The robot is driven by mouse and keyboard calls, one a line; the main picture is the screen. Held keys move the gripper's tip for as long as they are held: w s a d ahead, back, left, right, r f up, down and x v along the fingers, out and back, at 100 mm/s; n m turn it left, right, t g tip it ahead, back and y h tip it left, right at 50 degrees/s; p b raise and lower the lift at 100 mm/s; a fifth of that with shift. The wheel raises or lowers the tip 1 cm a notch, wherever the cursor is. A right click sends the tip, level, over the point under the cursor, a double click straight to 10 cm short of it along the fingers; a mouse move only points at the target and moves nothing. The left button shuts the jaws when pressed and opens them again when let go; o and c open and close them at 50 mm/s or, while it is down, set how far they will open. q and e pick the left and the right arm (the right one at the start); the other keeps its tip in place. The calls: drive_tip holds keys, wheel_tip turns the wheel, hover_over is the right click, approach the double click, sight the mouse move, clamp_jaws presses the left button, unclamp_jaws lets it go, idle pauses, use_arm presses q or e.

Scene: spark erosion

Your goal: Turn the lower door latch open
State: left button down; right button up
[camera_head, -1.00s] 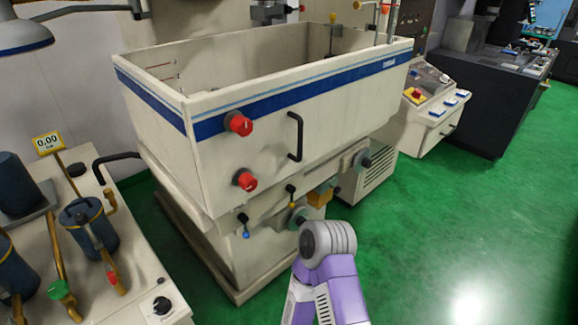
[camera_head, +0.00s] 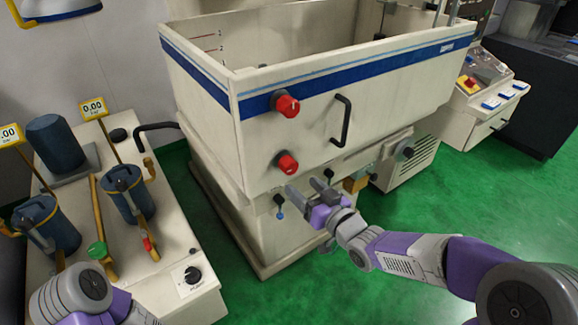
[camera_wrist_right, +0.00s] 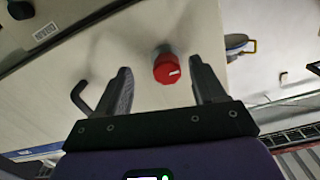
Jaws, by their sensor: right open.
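The lower door latch (camera_head: 287,163) is a red round knob on the cream tank's front wall, below a matching red upper latch (camera_head: 286,104) on the blue stripe. My right gripper (camera_head: 303,187) is open and empty, its fingers just below and to the right of the lower latch in the head view. In the right wrist view the lower latch (camera_wrist_right: 165,68) shows between the two finger directions, apart from both fingers, with a white mark on its face. My left gripper is out of view; only part of my left arm shows at bottom left.
A black door handle (camera_head: 341,121) juts out right of the latches. Below hang a blue-tipped lever (camera_head: 280,207) and other fittings, close to my right gripper. A side bench (camera_head: 180,240) with blue canisters stands at left. Green floor is open at right.

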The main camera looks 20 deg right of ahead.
sight(293, 170)
drive_tip(key=shift+s+r+t+y, duration=0.1)
drive_tip(key=shift+r+t+y, duration=0.2)
drive_tip(key=shift+r, duration=0.65)
drive_tip(key=shift+a+r, duration=0.1)
drive_tip(key=shift+r, duration=0.1)
drive_tip(key=x, duration=0.7)
drive_tip(key=shift+w, duration=0.2)
drive_tip(key=shift+c, duration=0.2)
drive_tip(key=shift+f, duration=0.1)
drive_tip(key=c, duration=1)
